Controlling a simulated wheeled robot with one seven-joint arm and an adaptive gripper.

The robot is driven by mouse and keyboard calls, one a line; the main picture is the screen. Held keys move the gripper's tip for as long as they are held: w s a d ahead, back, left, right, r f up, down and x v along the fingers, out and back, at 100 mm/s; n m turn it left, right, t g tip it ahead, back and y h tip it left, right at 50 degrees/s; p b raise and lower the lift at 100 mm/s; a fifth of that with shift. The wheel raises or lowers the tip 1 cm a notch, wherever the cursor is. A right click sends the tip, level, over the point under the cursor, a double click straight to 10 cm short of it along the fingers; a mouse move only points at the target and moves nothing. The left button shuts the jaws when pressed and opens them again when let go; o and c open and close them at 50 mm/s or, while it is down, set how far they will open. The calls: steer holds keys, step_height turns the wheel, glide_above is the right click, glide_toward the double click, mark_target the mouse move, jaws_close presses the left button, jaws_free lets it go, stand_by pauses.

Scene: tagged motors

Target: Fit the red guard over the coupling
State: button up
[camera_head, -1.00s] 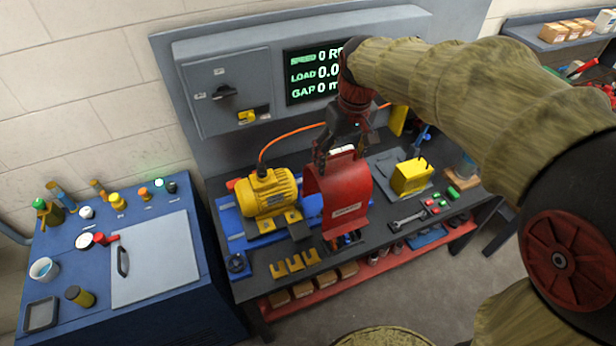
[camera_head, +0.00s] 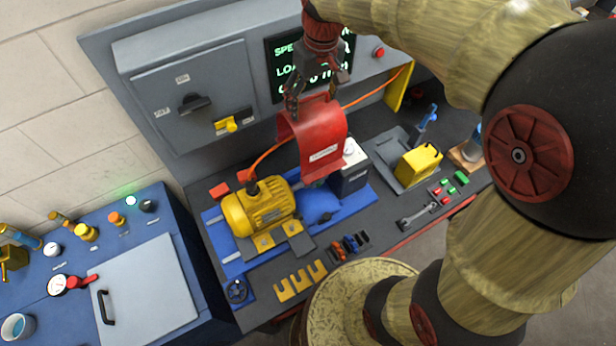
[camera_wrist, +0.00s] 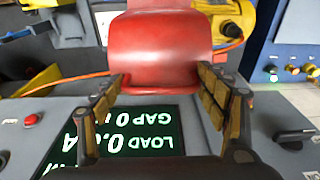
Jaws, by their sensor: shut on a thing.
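The red guard (camera_head: 318,135) is a curved red cover with a pale label. My gripper (camera_head: 312,108) is shut on its top and holds it up behind and above the blue base. In the wrist view the guard (camera_wrist: 158,48) sits between the two fingers (camera_wrist: 160,92). The yellow motor (camera_head: 258,207) stands on the blue base (camera_head: 228,262), left of and below the guard in the picture. A blue rounded part (camera_head: 318,207) and a dark grey box with a white top (camera_head: 350,172) are to its right. I cannot make out the coupling clearly; the guard may hide part of it.
The grey control cabinet (camera_head: 190,100) and the display (camera_head: 283,65) are close behind my gripper. An orange cable (camera_head: 270,152) runs behind the guard. A yellow block (camera_head: 418,162), a wrench (camera_head: 416,216) and yellow forked shims (camera_head: 300,282) lie on the bench.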

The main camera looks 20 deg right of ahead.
step_height(320, 180, down, 27)
steer(key=shift+f+p, duration=0.1)
steer(key=shift+p, duration=0.55)
steer(key=shift+s, duration=0.1)
steer(key=o, duration=2.1)
steer(key=shift+f, duration=0.1)
